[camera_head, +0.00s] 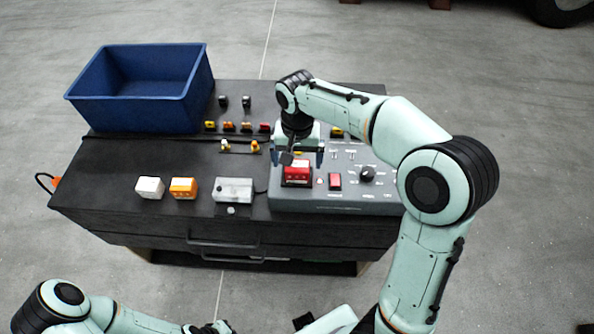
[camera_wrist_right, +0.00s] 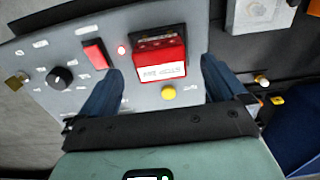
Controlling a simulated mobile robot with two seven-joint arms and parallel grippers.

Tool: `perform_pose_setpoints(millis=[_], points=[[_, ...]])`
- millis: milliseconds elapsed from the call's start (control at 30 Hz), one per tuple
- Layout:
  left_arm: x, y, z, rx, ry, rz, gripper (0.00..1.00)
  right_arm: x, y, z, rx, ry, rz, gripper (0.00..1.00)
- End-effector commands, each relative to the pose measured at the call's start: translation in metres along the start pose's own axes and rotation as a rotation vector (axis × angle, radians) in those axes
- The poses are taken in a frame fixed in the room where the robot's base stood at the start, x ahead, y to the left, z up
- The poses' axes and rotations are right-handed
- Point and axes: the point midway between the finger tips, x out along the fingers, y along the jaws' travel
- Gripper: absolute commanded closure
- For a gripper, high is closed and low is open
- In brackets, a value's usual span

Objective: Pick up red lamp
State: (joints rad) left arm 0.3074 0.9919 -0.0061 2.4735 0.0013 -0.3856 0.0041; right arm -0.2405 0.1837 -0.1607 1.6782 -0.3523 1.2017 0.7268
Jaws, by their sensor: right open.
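The red lamp (camera_head: 296,176), a red block with a white label and dark top, sits on the grey control panel (camera_head: 365,208). It also shows in the right wrist view (camera_wrist_right: 161,58). My right gripper (camera_head: 298,157) is open and points down over the lamp. In the wrist view its two dark fingers (camera_wrist_right: 162,72) stand apart, one towards each side of the lamp, with nothing held. I cannot tell whether the fingertips are level with the lamp. My left arm shows at the bottom left, but its gripper is out of view.
A red switch (camera_head: 335,181) and a black knob (camera_head: 367,173) are right of the lamp. White (camera_head: 150,187) and orange (camera_head: 184,187) blocks and a grey box (camera_head: 233,189) stand left. A blue bin (camera_head: 136,112) is at the back left.

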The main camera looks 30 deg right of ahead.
Motion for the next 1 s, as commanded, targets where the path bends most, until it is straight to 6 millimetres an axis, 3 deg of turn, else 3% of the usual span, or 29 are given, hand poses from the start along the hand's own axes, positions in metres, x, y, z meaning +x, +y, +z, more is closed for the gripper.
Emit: perform_pose_setpoints(millis=[300,600,667,800,1000], points=[[0.002,-0.001,0.001,0.0,-0.001,0.0,1.0,0.044,0.001,-0.002,0.001,-0.003,0.003,0.02],[0.003,-0.001,0.001,0.0,-0.001,0.0,1.0,0.049,0.0,-0.002,0.0,0.0,0.0,0.02],[0.003,-0.001,0.001,0.0,-0.001,0.0,1.0,0.049,0.0,-0.002,0.0,0.0,0.0,0.18],[0.003,-0.001,0.001,0.0,-0.001,0.0,1.0,0.049,0.0,-0.002,0.0,0.0,0.0,0.61],[0.003,-0.001,0.001,0.0,-0.001,0.0,1.0,0.049,0.0,-0.002,0.0,0.001,0.0,0.61]])
